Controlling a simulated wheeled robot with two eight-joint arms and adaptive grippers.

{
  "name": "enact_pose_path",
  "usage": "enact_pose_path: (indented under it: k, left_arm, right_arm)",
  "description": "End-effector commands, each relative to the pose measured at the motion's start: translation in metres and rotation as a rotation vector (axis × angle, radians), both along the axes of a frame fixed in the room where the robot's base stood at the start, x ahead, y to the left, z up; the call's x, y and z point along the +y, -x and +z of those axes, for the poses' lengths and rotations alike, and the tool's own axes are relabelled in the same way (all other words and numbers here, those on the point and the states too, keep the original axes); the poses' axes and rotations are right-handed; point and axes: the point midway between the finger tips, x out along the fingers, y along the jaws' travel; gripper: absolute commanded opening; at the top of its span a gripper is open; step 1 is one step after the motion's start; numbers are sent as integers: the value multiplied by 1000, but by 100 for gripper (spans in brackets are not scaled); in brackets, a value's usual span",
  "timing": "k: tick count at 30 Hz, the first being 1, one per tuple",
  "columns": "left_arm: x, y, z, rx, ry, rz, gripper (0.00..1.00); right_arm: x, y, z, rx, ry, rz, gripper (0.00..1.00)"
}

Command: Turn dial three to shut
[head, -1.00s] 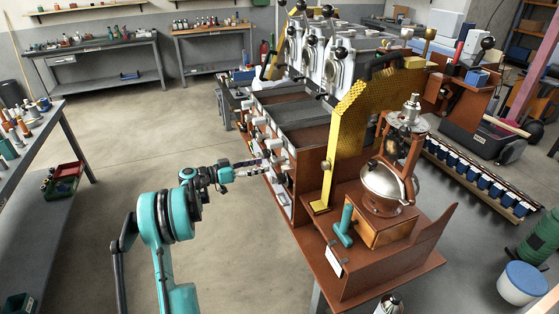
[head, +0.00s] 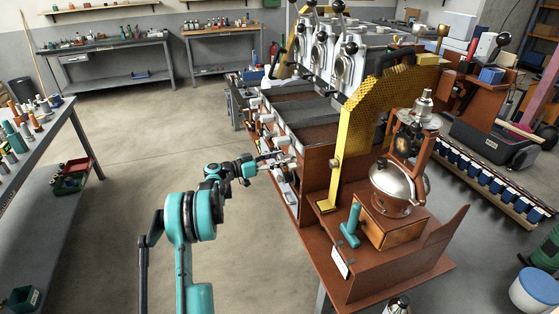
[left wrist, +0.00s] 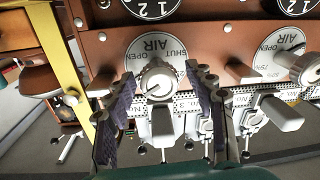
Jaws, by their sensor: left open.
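My left gripper (head: 276,158) reaches the front panel of the roaster in the head view, where the dials are too small to read. In the left wrist view my open left gripper (left wrist: 160,78) has one dark ribbed finger on each side of a round metal dial knob (left wrist: 158,82). I cannot tell whether the fingers touch the knob. A second dial knob (left wrist: 306,68) of the same kind is at the right. My right gripper is out of view.
Pale levers (left wrist: 162,126) and metal fittings stick out just below the dials. The floor (head: 120,170) left of the roaster (head: 318,190) is clear.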

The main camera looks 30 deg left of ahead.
Motion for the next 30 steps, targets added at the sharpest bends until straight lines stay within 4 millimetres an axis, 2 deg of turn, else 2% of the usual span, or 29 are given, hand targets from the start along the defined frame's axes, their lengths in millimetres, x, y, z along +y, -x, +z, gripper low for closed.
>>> enact_pose_path:
  k: [1, 2, 7, 20, 30]
  left_arm:
    - [0, 0, 0, 0, 0, 0, 55]
    - [0, 0, 0, 0, 0, 0, 49]
    - [0, 0, 0, 0, 0, 0, 4]
    - [1, 0, 0, 40, 47, 1, 3]
    - [1, -1, 1, 205, 240, 2, 3]
  right_arm:
    - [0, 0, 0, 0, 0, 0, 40]
    - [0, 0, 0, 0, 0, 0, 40]
    - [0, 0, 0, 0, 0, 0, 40]
    - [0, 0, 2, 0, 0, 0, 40]
    - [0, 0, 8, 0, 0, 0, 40]
